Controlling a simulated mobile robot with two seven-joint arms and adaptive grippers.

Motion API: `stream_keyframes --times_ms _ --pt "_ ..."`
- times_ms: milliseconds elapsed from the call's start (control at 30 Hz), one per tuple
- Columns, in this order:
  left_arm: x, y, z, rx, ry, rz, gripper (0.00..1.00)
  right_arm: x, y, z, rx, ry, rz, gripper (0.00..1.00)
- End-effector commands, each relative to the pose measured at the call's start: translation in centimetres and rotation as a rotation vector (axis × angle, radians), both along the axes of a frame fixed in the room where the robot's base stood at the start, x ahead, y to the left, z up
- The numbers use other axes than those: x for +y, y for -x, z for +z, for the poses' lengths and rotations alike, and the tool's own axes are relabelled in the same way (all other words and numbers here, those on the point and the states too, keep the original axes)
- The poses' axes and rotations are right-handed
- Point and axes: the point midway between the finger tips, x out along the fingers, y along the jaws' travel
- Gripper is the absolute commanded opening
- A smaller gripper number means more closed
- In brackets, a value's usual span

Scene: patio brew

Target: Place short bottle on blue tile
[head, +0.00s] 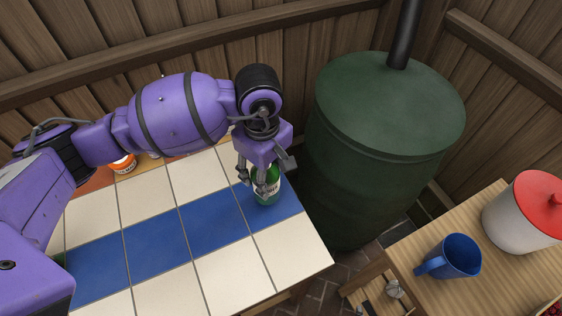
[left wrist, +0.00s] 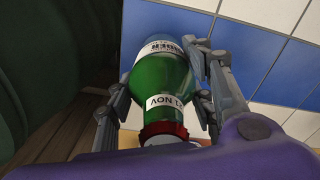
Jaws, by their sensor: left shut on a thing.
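A short green bottle (head: 268,187) with a white label is near the right end of the tiled table, over the band of blue tiles (head: 158,241). My left gripper (head: 258,184) comes down on it from above and is shut around it. In the left wrist view the bottle (left wrist: 158,85) lies between both fingers, its red cap toward the camera. Blue tiles (left wrist: 245,50) show beyond and beside it there. I cannot tell whether its base touches the tile. My right gripper is in neither view.
A large dark green barrel (head: 385,130) stands right of the table. A wooden table (head: 410,278) at lower right holds a blue mug (head: 455,257) and a white pot with red lid (head: 525,212). An orange-lidded jar (head: 123,165) stands at the back left. White tiles (head: 233,273) in front are clear.

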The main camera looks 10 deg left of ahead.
Motion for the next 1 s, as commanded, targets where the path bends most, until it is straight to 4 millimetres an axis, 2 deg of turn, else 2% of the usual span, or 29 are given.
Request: stream_keyframes --times_ms 100,500,533,600,667,1000 --pt "0.0 0.1 -1.6 0.002 0.001 0.001 0.01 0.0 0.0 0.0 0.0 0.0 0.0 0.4" --pt "0.0 0.1 -2.2 0.001 0.0 0.0 0.01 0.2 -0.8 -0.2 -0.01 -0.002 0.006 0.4" --pt "0.1 0.1 -2.3 0.003 -0.001 0.001 0.5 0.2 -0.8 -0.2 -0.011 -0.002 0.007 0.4" --pt "0.1 0.1 -2.2 0.002 0.0 0.001 0.59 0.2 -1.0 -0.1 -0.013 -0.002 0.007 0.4" --pt "0.1 0.1 -2.1 0.002 0.0 0.001 0.67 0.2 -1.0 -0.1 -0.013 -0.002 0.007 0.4" --pt "0.1 0.1 -1.9 0.001 -0.001 0.001 0.67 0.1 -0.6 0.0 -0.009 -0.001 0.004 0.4"
